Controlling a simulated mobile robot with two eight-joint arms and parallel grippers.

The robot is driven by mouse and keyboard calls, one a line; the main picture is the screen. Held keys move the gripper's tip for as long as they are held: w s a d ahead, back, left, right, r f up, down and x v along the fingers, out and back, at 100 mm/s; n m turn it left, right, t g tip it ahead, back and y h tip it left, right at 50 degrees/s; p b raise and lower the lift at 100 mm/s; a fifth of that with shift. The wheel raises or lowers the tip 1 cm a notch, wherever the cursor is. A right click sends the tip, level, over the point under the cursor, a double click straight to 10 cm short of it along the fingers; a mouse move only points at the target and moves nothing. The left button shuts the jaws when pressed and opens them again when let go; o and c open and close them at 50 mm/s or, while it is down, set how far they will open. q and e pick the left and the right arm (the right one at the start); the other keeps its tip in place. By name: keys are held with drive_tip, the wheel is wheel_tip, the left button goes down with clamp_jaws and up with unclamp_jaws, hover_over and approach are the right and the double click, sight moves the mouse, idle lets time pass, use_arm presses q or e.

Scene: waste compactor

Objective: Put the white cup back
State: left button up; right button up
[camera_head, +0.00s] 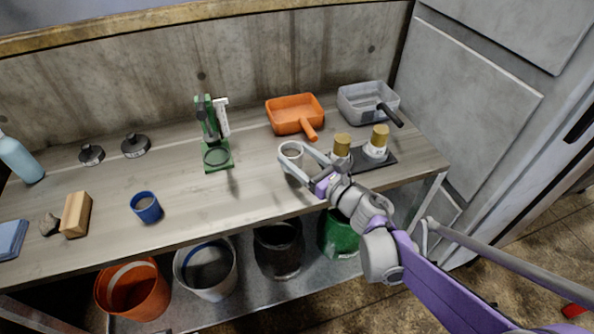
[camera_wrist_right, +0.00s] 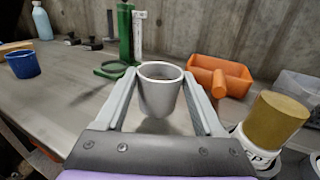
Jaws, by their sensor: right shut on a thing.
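The white cup (camera_wrist_right: 159,94) is upright between the fingers of my right gripper (camera_wrist_right: 160,82), which is shut on it. In the head view the cup (camera_head: 291,158) is over the table's front right part, with my right gripper (camera_head: 296,160) around it. A shadow lies under the cup in the wrist view; I cannot tell how far it is from the tabletop. A blue cup (camera_head: 146,207) stands on the table's left half, and it also shows in the wrist view (camera_wrist_right: 22,65). My left gripper is not in view.
A green stand (camera_head: 216,150) is left of the white cup. An orange scoop (camera_head: 294,112) and a grey scoop (camera_head: 366,100) lie behind. Gold-topped white containers (camera_head: 377,144) stand on a dark tray (camera_head: 362,165) at right. The tabletop (camera_head: 190,205) between blue cup and gripper is clear.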

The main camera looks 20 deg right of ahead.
drive_tip(key=shift+f+b, duration=0.65)
drive_tip(key=shift+f, duration=1.25)
